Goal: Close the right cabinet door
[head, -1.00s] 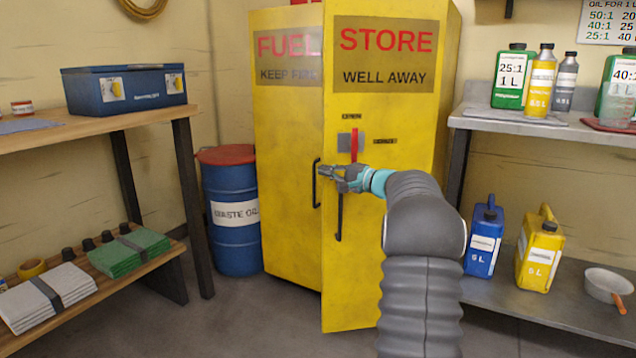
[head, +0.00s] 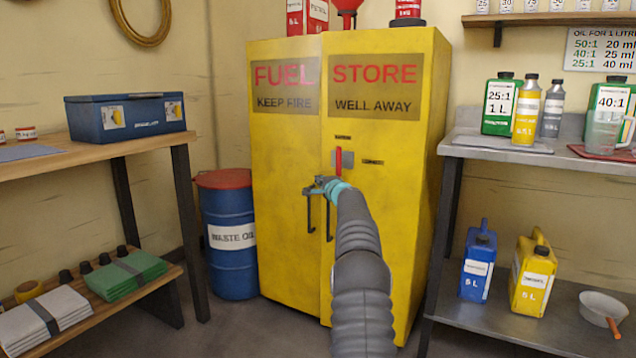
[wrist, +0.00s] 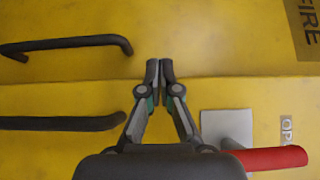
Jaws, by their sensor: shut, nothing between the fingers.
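The yellow fuel cabinet's right door (head: 372,200), marked STORE, stands flush or nearly flush with the left door (head: 285,160); I cannot tell whether a small gap remains. It carries a red latch lever (head: 338,158), standing upright on a grey plate, and a black bar handle (head: 329,218). My gripper (head: 308,190) is shut and empty in front of the seam between the doors. In the wrist view, my fingertips (wrist: 159,62) lie over that seam, with the left door's handle (wrist: 65,45) above and the red lever (wrist: 270,159) at lower right. Contact cannot be told.
A blue waste oil drum (head: 230,240) stands left of the cabinet. A wooden bench (head: 60,155) with a blue box is at far left. A metal shelf unit (head: 500,150) with bottles and jugs is at right. Red containers stand on the cabinet top.

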